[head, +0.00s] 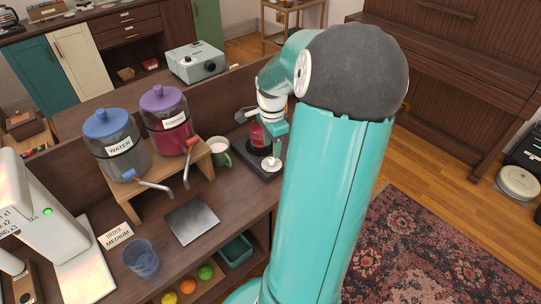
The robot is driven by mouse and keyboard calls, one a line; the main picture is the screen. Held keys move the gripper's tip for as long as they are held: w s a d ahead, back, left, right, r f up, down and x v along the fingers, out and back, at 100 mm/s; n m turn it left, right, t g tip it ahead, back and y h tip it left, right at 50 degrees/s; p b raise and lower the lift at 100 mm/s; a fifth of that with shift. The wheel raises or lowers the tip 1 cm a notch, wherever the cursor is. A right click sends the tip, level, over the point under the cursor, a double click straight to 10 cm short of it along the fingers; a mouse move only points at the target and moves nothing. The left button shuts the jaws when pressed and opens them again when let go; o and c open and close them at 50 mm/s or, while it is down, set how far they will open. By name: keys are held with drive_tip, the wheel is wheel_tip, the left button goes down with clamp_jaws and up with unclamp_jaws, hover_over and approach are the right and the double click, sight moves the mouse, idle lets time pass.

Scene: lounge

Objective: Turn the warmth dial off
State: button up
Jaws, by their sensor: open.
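A dark, flat warmer-like unit (267,172) stands on the counter left of my arm. A glass of red drink (257,136) is on its back part. A small pale round knob (271,163), which looks like the warmth dial, is on its front part. My gripper (262,125) is above the unit, beside the glass, at the back of the knob. It is open and looks empty. Its fingertips are small and partly hidden, so I cannot tell whether they touch anything. The dial's marks and setting are too small to read.
A green mug (219,151) stands just left of the unit. Two jars with taps, one blue-lidded (113,143) and one purple-lidded (167,119), sit on a wooden stand (140,204). A grey plate (192,220) and a blue glass (141,258) lie nearer.

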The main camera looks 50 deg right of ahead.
sight(271, 159)
drive_tip(key=shift+f, duration=2.7)
clamp_jaws()
